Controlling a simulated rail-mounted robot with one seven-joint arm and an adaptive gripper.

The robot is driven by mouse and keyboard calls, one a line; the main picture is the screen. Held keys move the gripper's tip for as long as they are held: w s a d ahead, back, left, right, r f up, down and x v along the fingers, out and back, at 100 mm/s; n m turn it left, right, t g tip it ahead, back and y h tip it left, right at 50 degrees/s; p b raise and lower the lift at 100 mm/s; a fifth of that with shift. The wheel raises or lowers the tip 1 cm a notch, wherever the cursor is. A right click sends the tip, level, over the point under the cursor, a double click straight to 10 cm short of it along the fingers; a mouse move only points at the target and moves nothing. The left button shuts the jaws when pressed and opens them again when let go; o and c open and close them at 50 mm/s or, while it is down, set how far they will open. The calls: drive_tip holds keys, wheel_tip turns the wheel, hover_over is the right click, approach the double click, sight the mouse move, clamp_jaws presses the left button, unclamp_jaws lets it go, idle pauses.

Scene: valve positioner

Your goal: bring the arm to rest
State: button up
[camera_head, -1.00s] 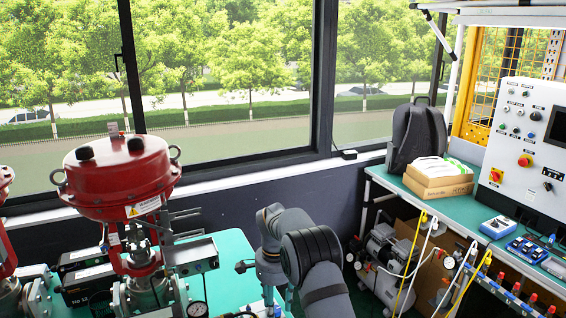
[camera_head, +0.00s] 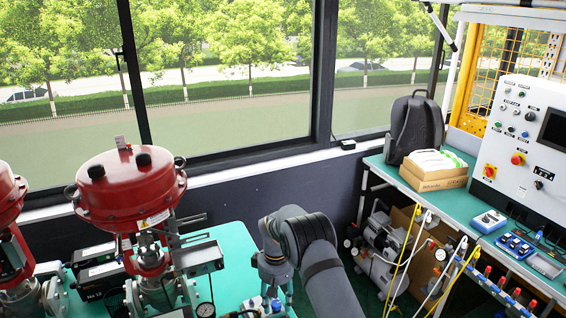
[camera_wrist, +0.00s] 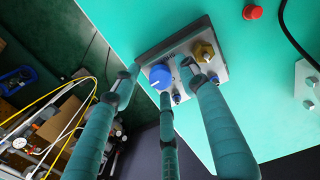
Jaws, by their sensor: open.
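My gripper (camera_head: 272,290) hangs from the bent grey arm over the teal table (camera_head: 228,240), its lower end near the picture's bottom edge. In the wrist view my gripper (camera_wrist: 160,90) shows long teal-tinted fingers, open and spread. Their tips appear around or over a blue knob (camera_wrist: 161,76) on a small grey plate (camera_wrist: 178,42). I cannot tell whether they touch it. A brass-coloured knob (camera_wrist: 204,52) sits beside the blue one on the plate, close to the right finger. Nothing is visibly held.
A red valve actuator (camera_head: 130,190) stands left of my arm, with a gauge (camera_head: 206,310) near its base. A bench (camera_head: 395,180) with boxes, backpack (camera_head: 414,130) and control panel (camera_head: 520,140) is at right. A red button (camera_wrist: 252,12) and black cable (camera_wrist: 295,35) lie near the plate.

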drive_tip(key=m+b, duration=0.1)
drive_tip(key=b, duration=0.2)
drive_tip(key=shift+f, duration=0.35)
drive_tip(key=m+b, duration=0.3)
drive_tip(key=m, duration=0.1)
drive_tip(key=shift+m+b, duration=0.3)
drive_tip(key=m+b, duration=0.3)
drive_tip(key=m, duration=0.2)
drive_tip(key=shift+r, duration=0.1)
drive_tip(key=m+b, duration=0.3)
drive_tip(key=m, duration=0.3)
drive_tip(key=shift+r, duration=0.1)
wheel_tip(320, 180, up, 12)
drive_tip(key=m, duration=0.2)
wheel_tip(320, 180, down, 11)
drive_tip(key=shift+f, duration=0.1)
drive_tip(key=shift+w+n, duration=0.1)
drive_tip(key=shift+n, duration=0.2)
drive_tip(key=shift+r, duration=1.5)
drive_tip(key=shift+r, duration=0.1)
